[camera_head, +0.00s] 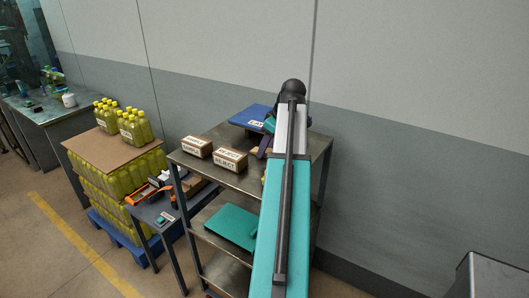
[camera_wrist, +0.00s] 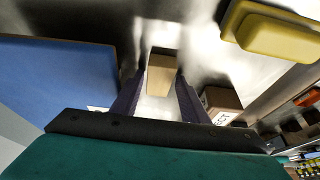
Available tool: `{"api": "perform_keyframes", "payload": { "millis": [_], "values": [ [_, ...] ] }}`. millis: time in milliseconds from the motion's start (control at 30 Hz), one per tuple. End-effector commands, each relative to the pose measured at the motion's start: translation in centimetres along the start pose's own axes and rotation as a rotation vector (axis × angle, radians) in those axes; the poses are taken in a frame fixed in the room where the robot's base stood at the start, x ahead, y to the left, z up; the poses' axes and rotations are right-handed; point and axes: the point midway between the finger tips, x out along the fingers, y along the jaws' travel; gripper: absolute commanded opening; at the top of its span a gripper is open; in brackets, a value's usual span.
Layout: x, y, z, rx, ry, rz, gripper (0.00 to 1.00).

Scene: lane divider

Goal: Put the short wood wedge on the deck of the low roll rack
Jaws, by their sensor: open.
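A pale wood block (camera_wrist: 162,76), which looks like the short wood wedge, lies on a metal surface in the wrist view. My gripper (camera_wrist: 162,84) is open, with its two dark purple fingers on either side of the block's near end. I cannot tell whether they touch it. In the head view my gripper (camera_head: 265,146) is over the top shelf of a metal rack (camera_head: 228,178), and my arm hides much of that area. I cannot tell for sure which piece is the low roll rack.
Two labelled boxes (camera_head: 230,160) stand on the top shelf; one also shows in the wrist view (camera_wrist: 222,100). A blue object (camera_head: 250,117) lies behind my gripper. A yellow object (camera_wrist: 270,32) lies at upper right. A low table (camera_head: 160,212) holds orange tools beside stacked bottles (camera_head: 115,180).

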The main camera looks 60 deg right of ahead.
Motion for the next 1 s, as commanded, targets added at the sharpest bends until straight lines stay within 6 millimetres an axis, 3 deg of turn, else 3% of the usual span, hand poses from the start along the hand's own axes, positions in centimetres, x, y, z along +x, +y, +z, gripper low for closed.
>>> {"api": "perform_keyframes", "payload": {
  "millis": [467, 700, 1000],
  "values": [
    [0.00, 0.00, -0.01, 0.000, 0.000, 0.000, 0.41],
    [-0.03, 0.08, 0.05, 0.001, 0.000, 0.000, 0.06],
    [-0.16, 0.10, -0.01, 0.001, 0.000, 0.000, 0.06]
  ]
}}
